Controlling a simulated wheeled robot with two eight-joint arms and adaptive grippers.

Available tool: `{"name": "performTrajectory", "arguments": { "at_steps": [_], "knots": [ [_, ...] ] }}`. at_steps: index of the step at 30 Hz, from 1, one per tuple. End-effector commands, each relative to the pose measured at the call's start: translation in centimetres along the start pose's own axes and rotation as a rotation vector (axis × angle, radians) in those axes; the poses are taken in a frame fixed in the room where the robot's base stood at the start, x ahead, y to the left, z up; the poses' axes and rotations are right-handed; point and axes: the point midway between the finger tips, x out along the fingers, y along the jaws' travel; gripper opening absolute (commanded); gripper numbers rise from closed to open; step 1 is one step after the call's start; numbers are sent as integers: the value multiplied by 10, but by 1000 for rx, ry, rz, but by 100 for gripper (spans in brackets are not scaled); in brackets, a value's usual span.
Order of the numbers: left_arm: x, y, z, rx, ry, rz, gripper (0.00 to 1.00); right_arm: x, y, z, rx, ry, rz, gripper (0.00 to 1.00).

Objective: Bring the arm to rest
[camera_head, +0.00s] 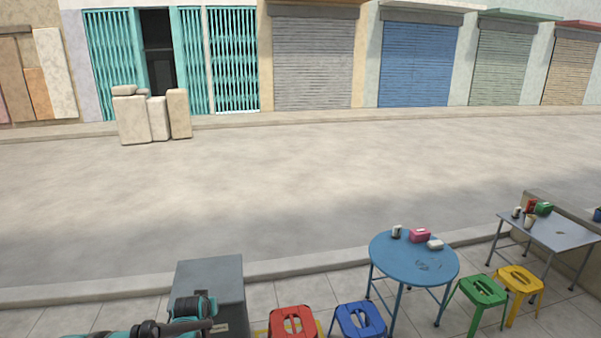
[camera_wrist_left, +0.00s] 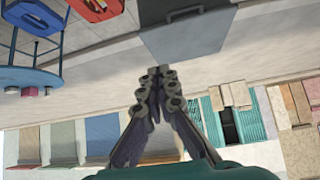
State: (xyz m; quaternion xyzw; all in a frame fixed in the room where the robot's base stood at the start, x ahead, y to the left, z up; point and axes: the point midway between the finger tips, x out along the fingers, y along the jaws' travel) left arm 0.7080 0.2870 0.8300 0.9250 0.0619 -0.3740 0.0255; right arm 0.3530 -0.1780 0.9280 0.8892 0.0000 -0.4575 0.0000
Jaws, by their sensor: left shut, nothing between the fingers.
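My left arm comes in at the bottom left of the head view, teal and dark. Its gripper (camera_head: 208,325) is in front of the lower part of a grey box. In the left wrist view, which is upside down, the two dark fingers of the left gripper (camera_wrist_left: 158,72) meet at their tips with nothing between them. The grey box (camera_wrist_left: 186,38) shows beyond the fingertips there. My right arm and gripper are in neither view.
The grey box (camera_head: 208,266) stands on the pavement near my left arm. A red stool (camera_head: 292,322), a blue stool (camera_head: 359,320) and a round blue table (camera_head: 400,262) are to its right. A grey table (camera_head: 562,235) stands farther right.

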Motion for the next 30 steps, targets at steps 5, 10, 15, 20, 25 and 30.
{"name": "performTrajectory", "arguments": {
  "at_steps": [5, 10, 15, 20, 25, 30],
  "knots": [
    [-91, 23, 1, 21, -37, 22, 0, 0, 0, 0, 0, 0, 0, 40],
    [-170, 40, 23, 40, -73, 40, 0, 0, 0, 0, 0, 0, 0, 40],
    [-238, 52, 63, 59, -108, 57, 0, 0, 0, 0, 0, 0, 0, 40],
    [-288, 58, 112, 79, -140, 71, 0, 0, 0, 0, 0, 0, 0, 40],
    [-319, 60, 158, 95, -167, 82, 0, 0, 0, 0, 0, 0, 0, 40],
    [-330, 61, 181, 102, -180, 86, 0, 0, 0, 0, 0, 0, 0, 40]
  ]
}}
